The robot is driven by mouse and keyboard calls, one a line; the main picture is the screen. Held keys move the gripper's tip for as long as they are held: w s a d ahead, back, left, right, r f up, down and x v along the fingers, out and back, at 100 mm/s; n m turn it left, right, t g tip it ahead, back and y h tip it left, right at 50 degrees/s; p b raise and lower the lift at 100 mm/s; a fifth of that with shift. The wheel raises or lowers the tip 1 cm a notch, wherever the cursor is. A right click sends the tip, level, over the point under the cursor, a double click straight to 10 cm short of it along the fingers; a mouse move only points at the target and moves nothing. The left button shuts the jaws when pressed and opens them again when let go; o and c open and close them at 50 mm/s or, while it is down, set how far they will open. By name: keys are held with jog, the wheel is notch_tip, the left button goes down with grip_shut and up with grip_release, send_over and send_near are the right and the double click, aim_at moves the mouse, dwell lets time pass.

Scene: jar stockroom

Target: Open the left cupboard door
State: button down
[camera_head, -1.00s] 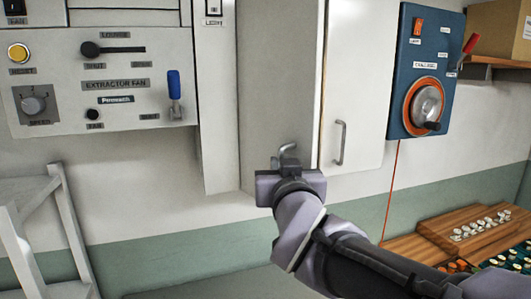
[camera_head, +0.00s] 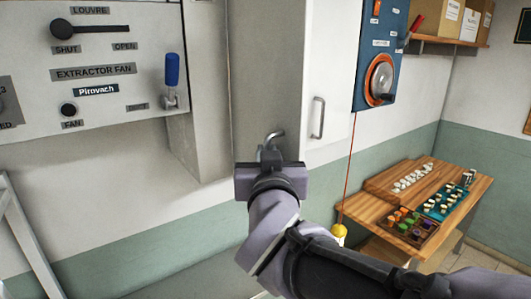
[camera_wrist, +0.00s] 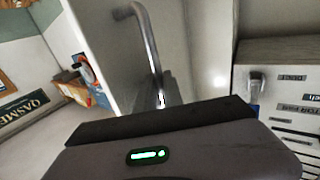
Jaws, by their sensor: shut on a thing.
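The left cupboard door (camera_head: 265,75) is a pale grey panel in the middle of the head view. It is shaded darker than the right door (camera_head: 333,70), with a narrow dark line between them. It may stand slightly ajar, but I cannot tell how far. Its bent metal handle (camera_head: 275,136) is near its lower right edge. My gripper (camera_head: 270,160) is shut on the lower part of this handle. The wrist view shows the handle (camera_wrist: 146,38) rising from behind my gripper (camera_wrist: 160,102), against the grey door. The fingertips are mostly hidden.
An extractor fan panel (camera_head: 95,95) with a blue-handled lever is at left. A blue panel with an orange-rimmed crank (camera_head: 380,80) is at right. A wooden table (camera_head: 465,195) with trays stands at lower right. A white ladder-like frame (camera_head: 20,235) is at lower left.

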jog(key=c, duration=1.5)
grip_release()
jog(key=shift+w+f, duration=0.1)
jog(key=shift+w, duration=0.05)
jog(key=s, duration=0.5)
jog(key=s+p, duration=0.1)
jog(key=s, duration=1.1)
jog(key=shift+s+d, duration=0.25)
jog(key=shift+d, duration=0.05)
jog(key=shift+f, duration=0.1)
